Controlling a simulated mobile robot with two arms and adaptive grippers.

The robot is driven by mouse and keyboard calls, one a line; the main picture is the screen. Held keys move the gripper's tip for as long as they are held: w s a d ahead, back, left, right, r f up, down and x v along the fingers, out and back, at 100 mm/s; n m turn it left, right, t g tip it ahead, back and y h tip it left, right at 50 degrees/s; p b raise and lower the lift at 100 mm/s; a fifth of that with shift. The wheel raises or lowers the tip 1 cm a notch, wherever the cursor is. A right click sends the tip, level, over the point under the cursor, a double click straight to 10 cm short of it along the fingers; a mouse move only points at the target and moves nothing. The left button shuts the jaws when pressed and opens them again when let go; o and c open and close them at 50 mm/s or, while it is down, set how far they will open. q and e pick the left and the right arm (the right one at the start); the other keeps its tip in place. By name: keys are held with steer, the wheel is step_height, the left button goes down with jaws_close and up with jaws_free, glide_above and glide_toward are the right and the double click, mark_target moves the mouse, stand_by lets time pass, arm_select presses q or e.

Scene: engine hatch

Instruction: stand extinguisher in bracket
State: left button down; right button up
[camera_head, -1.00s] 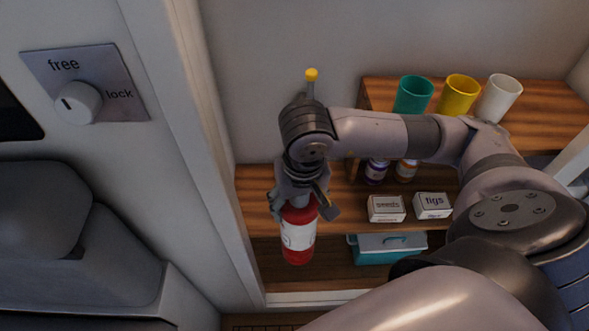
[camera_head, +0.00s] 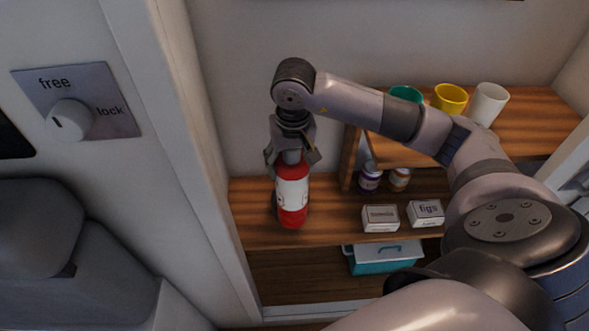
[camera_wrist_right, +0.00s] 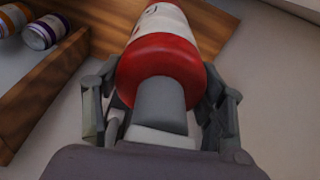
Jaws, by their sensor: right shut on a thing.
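The red fire extinguisher (camera_head: 292,196) with a white label hangs upright from my right gripper (camera_head: 291,157). The gripper is shut around its grey neck from above. In the right wrist view the red shoulder of the extinguisher (camera_wrist_right: 158,62) and its grey neck lie between the fingers (camera_wrist_right: 160,105). In the head view it is in front of the left end of the lower shelf; I cannot tell if its base touches the wood. A thin dark edge shows at its left side; I cannot tell whether this is the bracket. My left gripper is not in view.
The lower wooden shelf (camera_head: 250,215) holds two white boxes, seeds (camera_head: 380,218) and figs (camera_head: 426,213), and small jars (camera_head: 370,178). Cups (camera_head: 450,98) stand on the upper shelf. A teal box (camera_head: 384,257) sits below. A white door post (camera_head: 190,150) stands left.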

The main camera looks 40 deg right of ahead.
steer(key=w+d+p, duration=0.1)
steer(key=w+d, duration=0.2)
steer(key=w, duration=0.3)
step_height(320, 180, down, 7)
steer(key=p, duration=0.2)
steer(key=shift+w+d, duration=0.2)
steer(key=shift+d, duration=0.05)
stand_by(0.4)
steer(key=o, duration=2)
steer(key=shift+s+f, duration=0.1)
steer(key=shift+s, duration=0.05)
steer(key=shift+c, duration=0.2)
